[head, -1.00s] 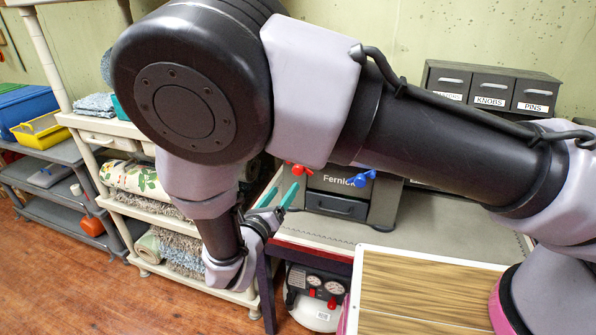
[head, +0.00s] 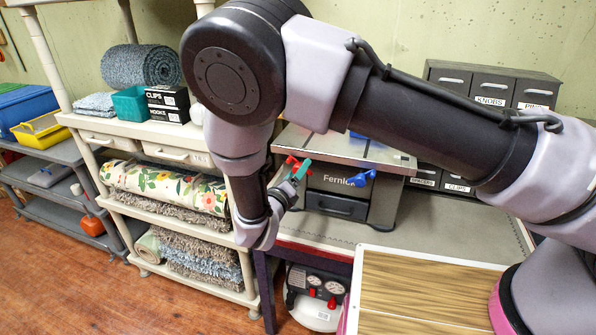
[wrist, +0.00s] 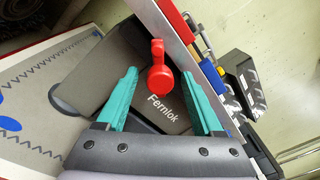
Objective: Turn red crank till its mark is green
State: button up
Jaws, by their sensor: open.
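The red crank (head: 291,161) is at the upper left of the front of a dark grey machine labelled Fernlok (head: 352,192). In the wrist view its red knob and arm (wrist: 157,68) point toward the camera, between the two teal fingertips. My gripper (head: 299,171) is open, with its fingers to either side of the crank in the wrist view (wrist: 160,74). I cannot tell whether they touch it. A blue crank (head: 361,178) is to the right on the same front. I cannot make out a mark or its colour.
The machine stands on a pale workbench (head: 440,222). A grey drawer cabinet (head: 490,84) stands behind it at right. A cream shelf unit (head: 130,128) with rolled rugs is at left. A wooden board (head: 425,290) lies at the front right. An air compressor (head: 316,300) is below the bench.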

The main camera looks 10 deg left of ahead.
jog(key=shift+w, duration=0.3)
grip_shut()
jog(key=m, duration=0.4)
jog(key=shift+m, duration=0.4)
jog(key=m, duration=0.5)
jog(key=shift+g, duration=0.3)
jog(key=m, duration=0.4)
jog(key=shift+y, duration=0.4)
jog(key=m, duration=0.4)
jog(key=shift+f+m+y, duration=0.1)
jog(key=shift+m+y, duration=0.2)
jog(key=shift+m, duration=0.1)
